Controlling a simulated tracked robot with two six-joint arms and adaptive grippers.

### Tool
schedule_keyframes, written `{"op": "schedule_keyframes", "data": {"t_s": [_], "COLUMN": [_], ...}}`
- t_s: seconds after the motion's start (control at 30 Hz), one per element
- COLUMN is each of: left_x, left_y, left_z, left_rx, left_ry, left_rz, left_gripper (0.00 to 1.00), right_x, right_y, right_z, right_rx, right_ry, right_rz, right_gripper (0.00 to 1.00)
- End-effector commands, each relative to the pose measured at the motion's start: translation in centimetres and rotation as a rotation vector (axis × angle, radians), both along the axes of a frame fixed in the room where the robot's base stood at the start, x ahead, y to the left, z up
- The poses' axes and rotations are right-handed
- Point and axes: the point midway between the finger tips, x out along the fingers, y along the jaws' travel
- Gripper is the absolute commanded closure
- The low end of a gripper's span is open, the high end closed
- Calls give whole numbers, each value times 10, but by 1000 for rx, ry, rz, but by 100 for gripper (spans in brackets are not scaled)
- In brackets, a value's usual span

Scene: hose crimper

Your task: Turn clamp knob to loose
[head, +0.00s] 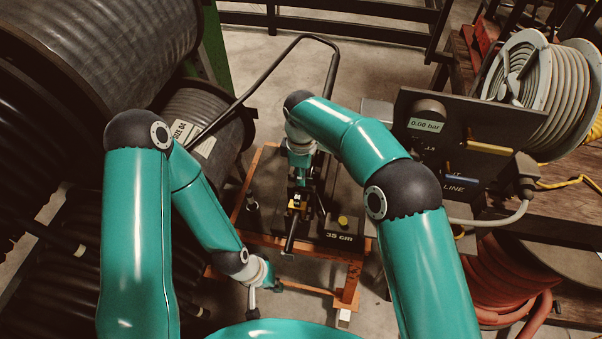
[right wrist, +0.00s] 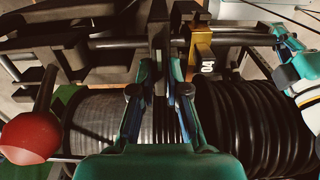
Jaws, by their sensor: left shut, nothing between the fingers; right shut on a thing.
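The crimper (head: 299,199) stands on a dark-topped orange cart, with a yellow block near its middle. My right gripper (head: 299,178) is over it; in the right wrist view the gripper (right wrist: 160,75) is shut on a dark upright piece (right wrist: 159,38). Whether this piece is the clamp knob I cannot tell. A brass block (right wrist: 201,42) sits just right of the fingers on a dark horizontal bar. A red ball handle (right wrist: 30,137) is at the left. My left gripper (head: 264,287) is shut and empty, low beside the cart's front edge.
A small yellow round piece (head: 343,221) is on the cart top (head: 330,205) near the "35 cm" mark. Large hose reels (head: 110,45) crowd the left.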

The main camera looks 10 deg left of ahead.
Motion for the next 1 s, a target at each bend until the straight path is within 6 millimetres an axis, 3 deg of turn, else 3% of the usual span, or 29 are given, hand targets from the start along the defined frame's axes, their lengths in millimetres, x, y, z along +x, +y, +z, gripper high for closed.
{"op": "schedule_keyframes", "data": {"t_s": [0.43,0.47,0.6,1.0], "left_x": [0,0,0,0], "left_y": [0,0,0,0], "left_z": [0,0,0,1], "left_rx": [0,0,0,0], "left_ry": [0,0,0,0], "left_rz": [0,0,0,0], "left_gripper": [100,100,100,100], "right_x": [3,3,2,1], "right_y": [-1,-1,0,0], "right_z": [2,2,2,8], "right_rx": [2,2,1,1], "right_ry": [-8,-8,-6,-3], "right_rz": [11,11,10,10], "right_gripper": [100,81,60,60]}}
